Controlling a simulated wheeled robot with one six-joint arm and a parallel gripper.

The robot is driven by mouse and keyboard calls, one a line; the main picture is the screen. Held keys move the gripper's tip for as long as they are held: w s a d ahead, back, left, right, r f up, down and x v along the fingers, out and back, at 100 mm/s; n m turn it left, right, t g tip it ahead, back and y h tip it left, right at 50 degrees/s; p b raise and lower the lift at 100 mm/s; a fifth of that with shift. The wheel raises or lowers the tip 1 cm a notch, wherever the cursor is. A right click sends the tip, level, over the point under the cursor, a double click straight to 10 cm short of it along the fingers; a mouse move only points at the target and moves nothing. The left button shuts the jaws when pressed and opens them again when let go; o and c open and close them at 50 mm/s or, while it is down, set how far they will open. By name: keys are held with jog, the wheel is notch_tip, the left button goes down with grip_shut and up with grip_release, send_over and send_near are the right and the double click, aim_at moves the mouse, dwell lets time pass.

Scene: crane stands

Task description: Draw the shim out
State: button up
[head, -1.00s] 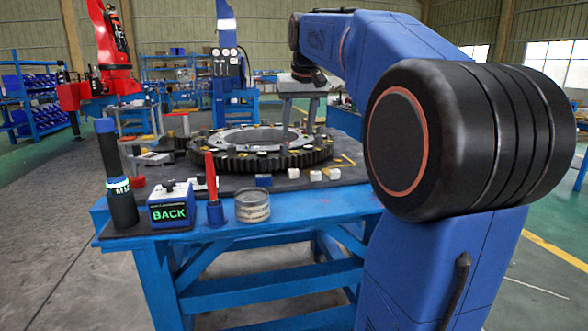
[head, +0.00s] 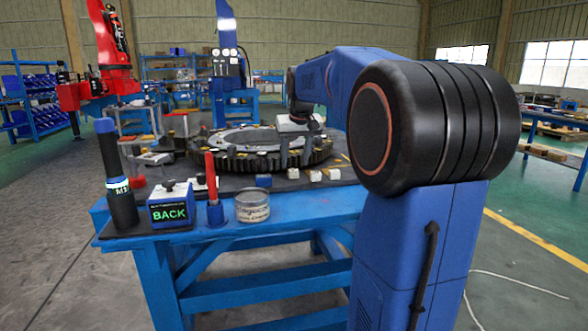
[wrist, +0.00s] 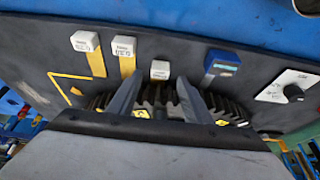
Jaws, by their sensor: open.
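My gripper (head: 296,150) hangs over the right part of the toothed ring (head: 220,161) on the blue table. The dark teeth of the ring (wrist: 155,96) show between and behind the fingers. A small white block (wrist: 160,69) lies on the dark mat just past the fingertips. Small yellow tags show on the ring beside the fingers. I cannot make out for sure which piece is the shim; touching cannot be judged.
Two more white blocks (wrist: 86,41) and (wrist: 123,46) and a blue block (wrist: 222,62) lie on the mat. Along the table's front stand a black bottle (head: 121,205), a box marked BACK (head: 170,207), a red-handled tool (head: 212,180) and a tin (head: 252,207).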

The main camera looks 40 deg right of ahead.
aim_at(294, 170)
jog(key=shift+x, duration=2.15)
